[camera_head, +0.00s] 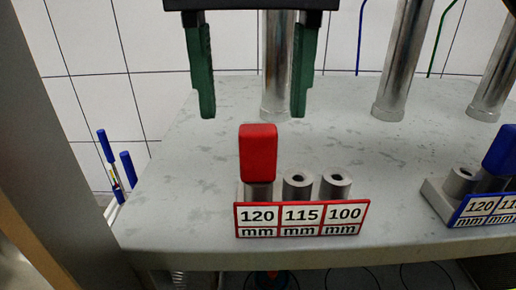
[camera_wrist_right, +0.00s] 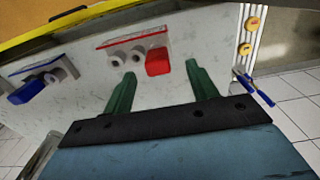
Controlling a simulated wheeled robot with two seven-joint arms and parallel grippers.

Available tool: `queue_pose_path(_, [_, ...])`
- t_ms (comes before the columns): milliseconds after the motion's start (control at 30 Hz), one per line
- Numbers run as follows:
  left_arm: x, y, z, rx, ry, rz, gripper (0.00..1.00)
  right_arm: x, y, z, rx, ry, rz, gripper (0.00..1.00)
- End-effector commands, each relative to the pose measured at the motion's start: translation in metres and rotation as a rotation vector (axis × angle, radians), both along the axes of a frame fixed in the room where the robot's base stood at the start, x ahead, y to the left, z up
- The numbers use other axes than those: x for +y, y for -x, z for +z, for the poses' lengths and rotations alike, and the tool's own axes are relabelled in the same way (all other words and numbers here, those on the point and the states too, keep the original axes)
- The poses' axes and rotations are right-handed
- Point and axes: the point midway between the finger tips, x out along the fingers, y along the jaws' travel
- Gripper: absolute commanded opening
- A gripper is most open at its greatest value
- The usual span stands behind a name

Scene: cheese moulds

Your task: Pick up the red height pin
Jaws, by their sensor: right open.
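The red height pin (camera_head: 258,152) stands upright at the 120 mm place of the red-edged rack (camera_head: 301,232). Its red block handle also shows in the wrist view (camera_wrist_right: 157,62). My right gripper (camera_head: 252,112) comes in from the top with its two green fingers apart and nothing between them. In the head view the fingertips sit above and behind the pin's handle, one to each side. In the wrist view the handle lies close to the gap between the fingertips (camera_wrist_right: 160,71). The pin's lower part is hidden by the rack label. My left gripper is not in view.
Two empty grey sleeves (camera_head: 336,183) stand at 115 and 100 mm. A second rack (camera_head: 485,212) with a blue pin (camera_head: 499,152) is at the right. Metal columns (camera_head: 398,60) rise behind. Blue-capped pens (camera_head: 106,146) are at the left. The grey bench (camera_head: 185,190) is clear left of the red-edged rack.

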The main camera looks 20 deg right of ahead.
Motion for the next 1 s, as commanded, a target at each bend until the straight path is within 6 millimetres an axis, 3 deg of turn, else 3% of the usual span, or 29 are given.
queue_pose_path(267, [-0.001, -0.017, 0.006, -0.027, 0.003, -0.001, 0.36, -0.004, 0.0, -0.021, 0.0, 0.001, 0.0, 0.58])
queue_pose_path(500, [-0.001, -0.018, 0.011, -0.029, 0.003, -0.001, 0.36, -0.007, -0.001, -0.054, 0.0, 0.0, 0.0, 0.58])
queue_pose_path(800, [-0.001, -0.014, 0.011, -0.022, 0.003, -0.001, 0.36, -0.007, -0.001, -0.06, -0.001, -0.002, 0.0, 0.58])
queue_pose_path(1000, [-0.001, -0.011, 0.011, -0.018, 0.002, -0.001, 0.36, -0.006, -0.001, -0.06, -0.001, -0.002, 0.0, 0.33])
